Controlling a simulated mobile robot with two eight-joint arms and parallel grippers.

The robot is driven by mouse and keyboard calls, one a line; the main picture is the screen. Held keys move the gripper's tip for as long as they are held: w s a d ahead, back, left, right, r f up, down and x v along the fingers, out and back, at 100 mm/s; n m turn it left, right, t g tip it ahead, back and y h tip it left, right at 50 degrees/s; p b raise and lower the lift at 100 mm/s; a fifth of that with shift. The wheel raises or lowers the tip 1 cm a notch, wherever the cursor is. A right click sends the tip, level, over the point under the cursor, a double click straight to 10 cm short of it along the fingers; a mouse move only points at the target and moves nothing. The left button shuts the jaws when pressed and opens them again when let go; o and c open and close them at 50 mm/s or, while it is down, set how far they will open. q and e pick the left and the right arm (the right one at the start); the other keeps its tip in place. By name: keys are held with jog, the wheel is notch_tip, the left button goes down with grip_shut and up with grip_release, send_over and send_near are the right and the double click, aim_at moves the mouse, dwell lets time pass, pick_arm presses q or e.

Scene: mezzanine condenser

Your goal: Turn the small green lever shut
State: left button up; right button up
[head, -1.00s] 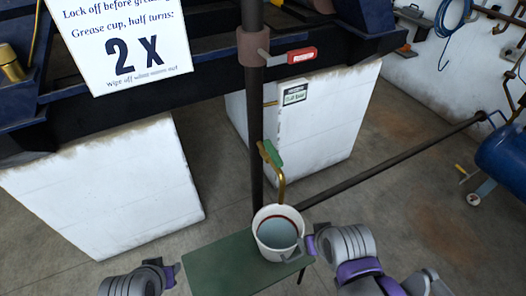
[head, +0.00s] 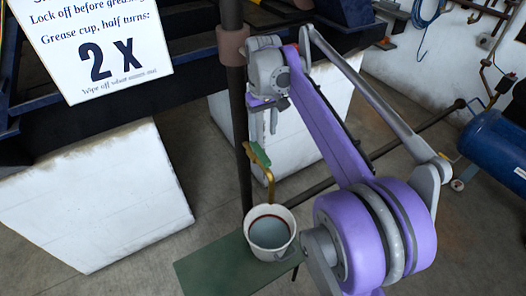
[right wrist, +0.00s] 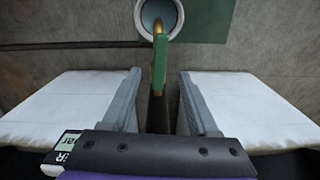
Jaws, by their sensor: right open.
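The small green lever (head: 258,152) sits on a brass pipe (head: 269,188) beside the dark vertical pipe, above a white bucket (head: 250,238). My right gripper (head: 268,118) is open, just above the lever in the head view, with its fingers pointing down. In the right wrist view the lever (right wrist: 160,62) lies between the two open fingers, nearer the tips, and I see no contact. The bucket (right wrist: 146,12) shows beyond it. My left gripper is not in view.
The bucket stands on a green stand (head: 215,268). A dark vertical pipe (head: 240,130) runs close beside the lever. White blocks (head: 90,205) stand behind, and a sign (head: 105,45) hangs at upper left. A blue tank (head: 497,150) is at the right.

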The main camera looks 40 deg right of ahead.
aim_at(263, 155)
notch_tip(263, 155, down, 9)
jog(key=shift+r, duration=0.1)
dwell(0.3)
grip_shut()
dwell(1.3)
